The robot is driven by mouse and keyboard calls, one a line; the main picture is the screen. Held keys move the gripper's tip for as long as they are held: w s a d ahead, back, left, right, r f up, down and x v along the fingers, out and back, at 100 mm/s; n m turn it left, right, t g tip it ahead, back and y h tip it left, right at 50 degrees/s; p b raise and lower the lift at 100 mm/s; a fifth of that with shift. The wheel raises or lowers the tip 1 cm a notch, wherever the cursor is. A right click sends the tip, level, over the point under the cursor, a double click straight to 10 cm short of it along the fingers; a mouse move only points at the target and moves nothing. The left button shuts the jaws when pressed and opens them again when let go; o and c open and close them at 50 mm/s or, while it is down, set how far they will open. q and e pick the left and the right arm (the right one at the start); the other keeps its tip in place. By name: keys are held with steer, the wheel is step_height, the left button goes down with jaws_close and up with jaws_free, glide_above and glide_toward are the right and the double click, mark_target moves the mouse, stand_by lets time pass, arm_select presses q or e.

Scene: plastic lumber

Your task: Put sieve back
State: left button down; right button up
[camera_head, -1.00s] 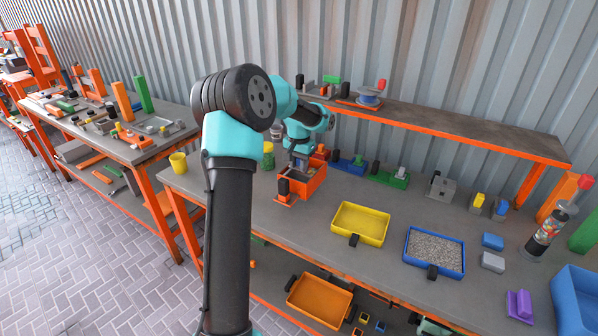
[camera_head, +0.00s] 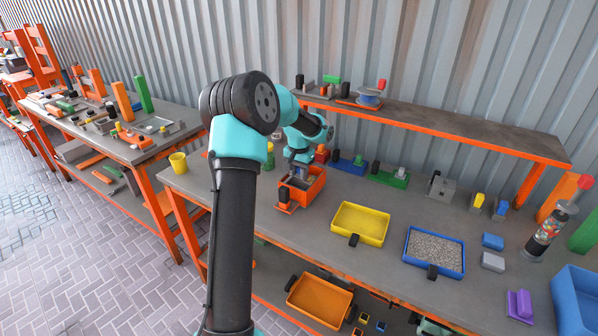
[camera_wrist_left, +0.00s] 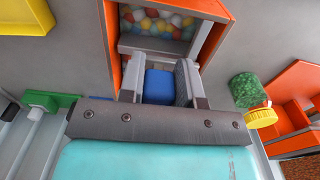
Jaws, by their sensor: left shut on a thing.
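My left gripper (camera_head: 299,171) is at the orange box (camera_head: 315,188) on the workbench, reaching down at its opening. In the left wrist view its two grey fingers (camera_wrist_left: 160,88) are shut on a blue block (camera_wrist_left: 160,86), which appears to be the handle of the sieve. A grey edge (camera_wrist_left: 155,46) lies just beyond the block, at the orange box (camera_wrist_left: 108,25), with multicoloured pellets (camera_wrist_left: 158,22) behind it. Most of the sieve is hidden by the box and gripper. My right gripper is not in view.
A yellow tray (camera_head: 360,224) and a blue tray of grey granules (camera_head: 434,250) stand to the right. A green jar with a yellow lid (camera_wrist_left: 247,90) is close beside the gripper. A raised shelf (camera_head: 470,130) runs along the back.

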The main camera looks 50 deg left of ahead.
arm_select(q)
steer(key=c, duration=0.8)
jaws_free()
steer(key=shift+r, duration=0.1)
step_height(320, 180, up, 12)
